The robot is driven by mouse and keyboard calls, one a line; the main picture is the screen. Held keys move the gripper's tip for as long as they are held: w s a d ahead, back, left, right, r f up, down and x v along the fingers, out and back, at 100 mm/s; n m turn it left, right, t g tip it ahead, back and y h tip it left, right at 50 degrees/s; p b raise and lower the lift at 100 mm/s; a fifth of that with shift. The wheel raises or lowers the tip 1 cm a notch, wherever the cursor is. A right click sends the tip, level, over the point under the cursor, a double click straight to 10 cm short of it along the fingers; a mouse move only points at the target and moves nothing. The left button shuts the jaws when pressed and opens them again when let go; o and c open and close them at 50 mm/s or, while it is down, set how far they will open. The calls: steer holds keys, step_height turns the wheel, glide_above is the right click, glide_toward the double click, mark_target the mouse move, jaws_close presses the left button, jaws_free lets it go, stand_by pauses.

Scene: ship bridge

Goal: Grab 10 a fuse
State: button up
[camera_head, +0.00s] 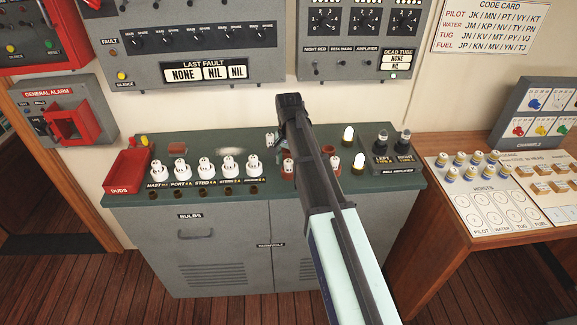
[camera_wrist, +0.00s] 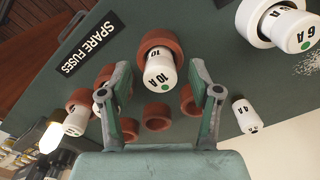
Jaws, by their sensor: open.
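A white 10 A fuse (camera_wrist: 160,74) with a green dot sits in a brown round holder (camera_wrist: 158,44) in the wrist view. My gripper (camera_wrist: 163,100) is open, with one finger on each side below the fuse in the picture. The fuse lies in line with the gap, and no finger is visibly closed on it. In the head view my arm reaches down over the spare-fuse area of the green cabinet top (camera_head: 235,135), and the 10 A fuse cannot be made out for sure there.
Other fuses stand close by: a 4 A fuse (camera_wrist: 245,116) at right, a large 6 A fuse (camera_wrist: 290,28) and a white fuse (camera_wrist: 76,121) at left. Empty brown holders (camera_wrist: 157,116) lie near my fingers. A red duds bin (camera_head: 128,172) stands at the cabinet's left end.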

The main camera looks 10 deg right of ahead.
jaws_close()
steer(key=shift+r, duration=0.15)
